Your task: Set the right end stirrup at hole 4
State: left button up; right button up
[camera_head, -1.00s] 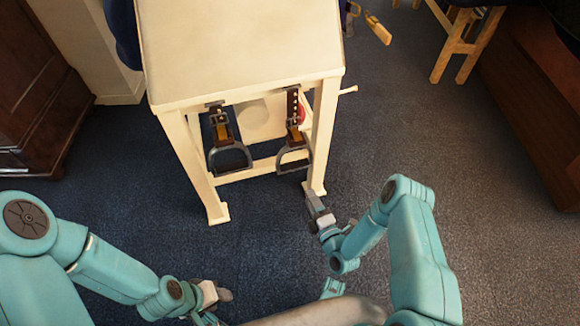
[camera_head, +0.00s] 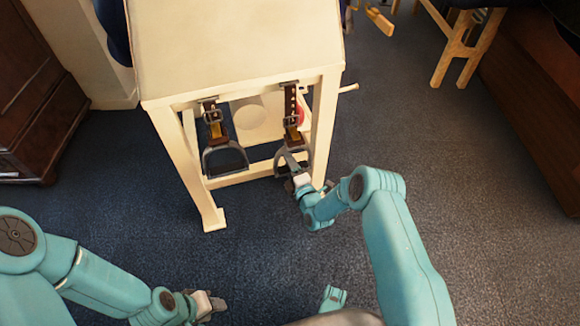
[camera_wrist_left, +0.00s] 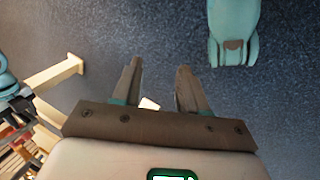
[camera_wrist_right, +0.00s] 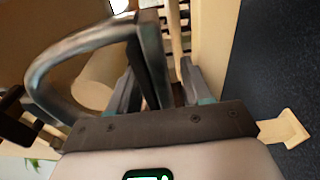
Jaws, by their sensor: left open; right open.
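The right stirrup (camera_head: 278,160) is a grey metal loop hanging from a brown strap (camera_head: 290,100) with a column of pale holes and a buckle (camera_head: 291,122). My right gripper (camera_head: 291,172) is open at the lower part of this stirrup. In the right wrist view the stirrup (camera_wrist_right: 48,68) fills the upper left, and one bar of it reaches between or just in front of the open fingers (camera_wrist_right: 158,88). Which hole the buckle sits at is too small to tell. My left gripper (camera_head: 213,305) is open and empty, low over the floor; its fingers (camera_wrist_left: 158,85) show apart.
A cream stand (camera_head: 235,50) carries both straps on its front edge. The left stirrup (camera_head: 224,160) hangs beside the right one. A peg (camera_head: 348,88) sticks out at the stand's right.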

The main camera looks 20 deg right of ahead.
aim_at(290, 150)
grip_shut()
notch_tip(290, 150, up, 9)
jog(key=p, duration=0.5)
jog(key=shift+f+p, duration=0.2)
jog(key=shift+p, duration=0.2)
pick_arm(q)
jog(key=shift+m, duration=0.3)
jog(key=r, duration=0.3)
jog(key=s+d+r, duration=0.1)
jog(key=r, duration=0.1)
pick_arm(e)
jog(key=shift+f, duration=0.2)
grip_release()
jog(key=shift+s, duration=0.15)
pick_arm(q)
notch_tip(290, 150, up, 4)
jog(key=p, duration=0.4)
jog(key=shift+s, duration=0.15)
pick_arm(e)
jog(key=s+d, duration=0.1)
jog(key=s, duration=1.5)
jog(key=shift+d, duration=0.4)
